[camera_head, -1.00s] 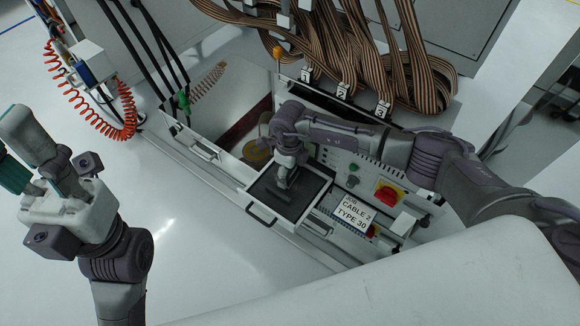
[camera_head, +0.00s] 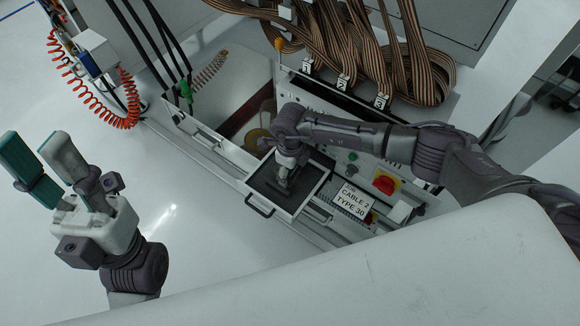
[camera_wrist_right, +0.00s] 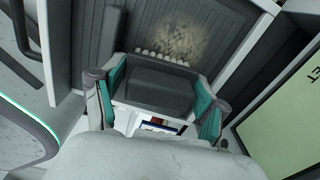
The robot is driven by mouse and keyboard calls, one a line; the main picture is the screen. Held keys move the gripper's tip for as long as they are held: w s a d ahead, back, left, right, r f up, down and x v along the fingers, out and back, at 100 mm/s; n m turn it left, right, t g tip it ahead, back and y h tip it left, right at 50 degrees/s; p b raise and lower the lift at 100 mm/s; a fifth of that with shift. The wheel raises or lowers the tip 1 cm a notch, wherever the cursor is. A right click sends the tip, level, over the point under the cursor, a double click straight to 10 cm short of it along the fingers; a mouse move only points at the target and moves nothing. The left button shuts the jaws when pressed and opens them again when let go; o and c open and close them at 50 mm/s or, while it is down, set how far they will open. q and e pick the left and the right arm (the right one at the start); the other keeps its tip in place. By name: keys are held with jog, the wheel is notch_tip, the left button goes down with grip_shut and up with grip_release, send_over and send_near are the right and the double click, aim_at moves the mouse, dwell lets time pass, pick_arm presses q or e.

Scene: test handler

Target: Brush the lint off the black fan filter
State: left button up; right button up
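The black fan filter (camera_head: 265,185) lies in a pale pull-out drawer frame with a front handle. In the right wrist view its dark ribbed surface (camera_wrist_right: 115,35) shows a beige patch of lint (camera_wrist_right: 180,30). My right gripper (camera_head: 283,183) is over the filter. In the right wrist view its teal fingers (camera_wrist_right: 160,92) are shut on a dark brush (camera_wrist_right: 155,82) by its two sides. A row of white bristles shows at the brush's far edge, just short of the lint; whether they touch the filter is unclear. My left gripper (camera_head: 42,160) is open and empty above the floor.
A sign reading CABLE 2 TYPE 30 (camera_head: 352,200) and a red-yellow switch (camera_head: 384,184) are right of the drawer. Brown ribbon cables (camera_head: 400,70) hang behind. A red coiled hose (camera_head: 125,115) is at upper left. Floor left of the machine is clear.

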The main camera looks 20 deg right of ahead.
dwell(0.4)
jog(key=shift+r+p, duration=0.3)
jog(key=shift+p, duration=0.05)
jog(key=shift+w, duration=0.1)
jog(key=c, duration=0.7)
jog(key=shift+c, duration=0.8)
jog(key=shift+r, duration=0.1)
